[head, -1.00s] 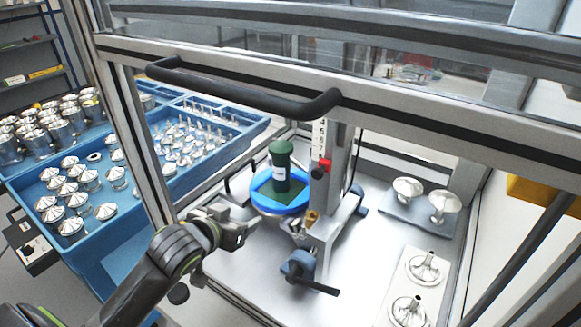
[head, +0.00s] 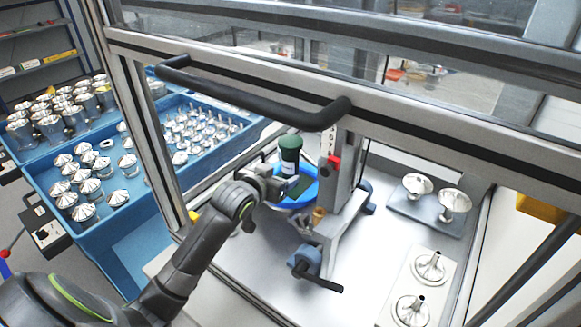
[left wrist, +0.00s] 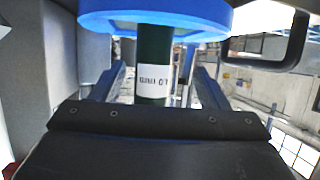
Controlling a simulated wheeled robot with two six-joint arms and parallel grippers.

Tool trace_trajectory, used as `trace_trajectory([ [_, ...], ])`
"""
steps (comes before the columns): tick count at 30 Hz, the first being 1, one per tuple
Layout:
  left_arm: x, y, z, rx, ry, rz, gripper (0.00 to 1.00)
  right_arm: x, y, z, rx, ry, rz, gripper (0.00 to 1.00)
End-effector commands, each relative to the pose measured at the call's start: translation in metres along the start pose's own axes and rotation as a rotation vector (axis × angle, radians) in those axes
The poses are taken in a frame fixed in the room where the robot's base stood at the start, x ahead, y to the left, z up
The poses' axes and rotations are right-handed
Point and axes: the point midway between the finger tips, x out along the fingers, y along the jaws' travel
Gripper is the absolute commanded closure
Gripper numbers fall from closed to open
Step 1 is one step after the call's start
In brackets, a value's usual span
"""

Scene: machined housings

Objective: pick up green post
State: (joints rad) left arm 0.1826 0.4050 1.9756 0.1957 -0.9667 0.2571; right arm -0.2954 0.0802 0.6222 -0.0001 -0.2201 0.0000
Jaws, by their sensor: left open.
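The green post (head: 290,152) stands upright on a blue round plate (head: 309,196) beside a grey upright column. It has a white label; in the left wrist view the post (left wrist: 154,58) appears upside down, below the blue plate (left wrist: 155,17). My left gripper (head: 279,184) is at the post's lower left in the head view and hides part of its lower end. In the left wrist view the open fingers of my left gripper (left wrist: 162,84) show on either side of the post. I cannot tell whether they touch it. My right gripper is not in view.
The enclosure frame with a black handle (head: 255,100) crosses above. The column (head: 340,200) with a blue clamp knob (head: 307,262) stands right of the post. Funnel-shaped metal parts (head: 431,266) stand at the right; blue trays (head: 130,225) of metal parts are at the left.

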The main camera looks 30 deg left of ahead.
Motion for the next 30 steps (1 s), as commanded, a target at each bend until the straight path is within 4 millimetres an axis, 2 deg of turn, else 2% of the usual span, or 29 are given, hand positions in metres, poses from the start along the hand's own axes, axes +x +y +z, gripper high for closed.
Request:
trace_trajectory([
  [8,0.013,0.002,-0.003,-0.001,0.000,0.001,0.31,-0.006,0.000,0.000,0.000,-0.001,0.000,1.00],
  [14,0.035,0.008,-0.008,-0.003,-0.002,0.002,0.31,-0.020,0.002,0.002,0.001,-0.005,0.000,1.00],
  [19,0.052,0.008,-0.006,0.000,-0.001,0.000,0.31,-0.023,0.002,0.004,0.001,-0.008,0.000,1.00],
  [30,0.059,0.008,-0.005,0.001,0.001,0.001,0.31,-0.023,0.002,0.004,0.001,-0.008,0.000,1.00],
])
